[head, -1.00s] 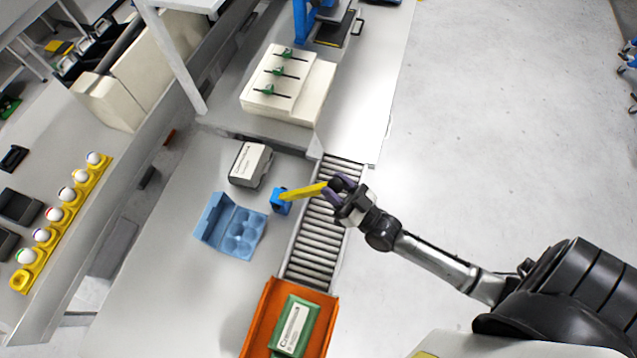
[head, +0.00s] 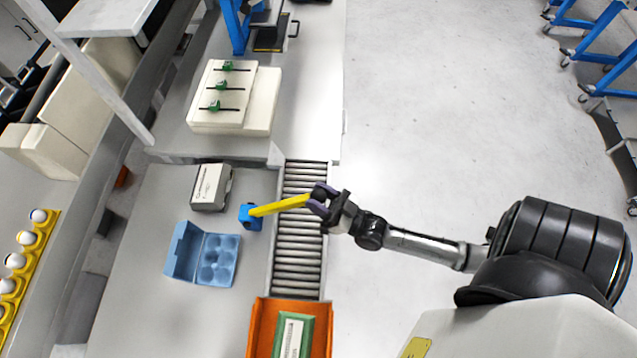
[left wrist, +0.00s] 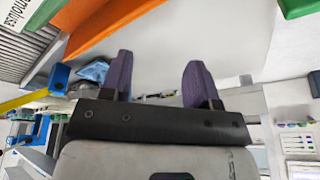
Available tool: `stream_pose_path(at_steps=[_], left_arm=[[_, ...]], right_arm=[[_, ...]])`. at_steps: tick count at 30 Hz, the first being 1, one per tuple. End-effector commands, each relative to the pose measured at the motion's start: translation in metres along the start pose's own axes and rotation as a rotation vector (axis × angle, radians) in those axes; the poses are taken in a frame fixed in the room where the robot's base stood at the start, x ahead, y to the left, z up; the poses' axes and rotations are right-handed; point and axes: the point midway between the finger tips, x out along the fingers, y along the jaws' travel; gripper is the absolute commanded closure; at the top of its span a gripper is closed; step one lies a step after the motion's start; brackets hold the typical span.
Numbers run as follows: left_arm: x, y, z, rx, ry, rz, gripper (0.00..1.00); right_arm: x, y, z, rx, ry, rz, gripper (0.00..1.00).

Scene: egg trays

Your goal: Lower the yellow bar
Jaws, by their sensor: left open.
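The yellow bar (head: 280,205) reaches across the roller conveyor from a blue mount (head: 250,216) beside it. Its free end meets my right gripper (head: 317,200), whose purple fingers are at that end; whether they are closed on it is too small to tell. In the left wrist view, my left gripper (left wrist: 158,78) is open with nothing between its fingers. Part of the yellow bar (left wrist: 22,102) and the blue mount (left wrist: 58,78) show at the left of that view. My left gripper is not in the head view.
The roller conveyor (head: 298,258) leads to an orange tray (head: 258,325) holding a green box (head: 294,335). A blue egg carton (head: 186,252) lies open left of the mount, with a grey carton (head: 211,187) behind it.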

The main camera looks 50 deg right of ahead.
Motion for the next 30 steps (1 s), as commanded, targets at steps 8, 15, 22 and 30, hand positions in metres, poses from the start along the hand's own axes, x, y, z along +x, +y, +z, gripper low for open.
stream_pose_path(at_steps=[8,15,22,30], left_arm=[[0.000,0.000,0.000,0.000,0.000,0.000,0.45],[0.000,0.002,0.000,-0.007,0.001,0.006,0.45],[0.006,0.004,0.001,-0.013,0.002,0.010,0.45],[0.015,0.004,0.004,-0.011,0.002,0.009,0.45]], right_arm=[[-0.001,0.000,0.001,0.000,-0.003,0.000,0.35],[-0.001,0.000,0.001,0.000,-0.001,0.000,0.35],[-0.027,0.000,0.003,0.000,-0.005,0.000,0.35],[-0.081,0.000,0.003,0.000,-0.006,0.001,0.35]])
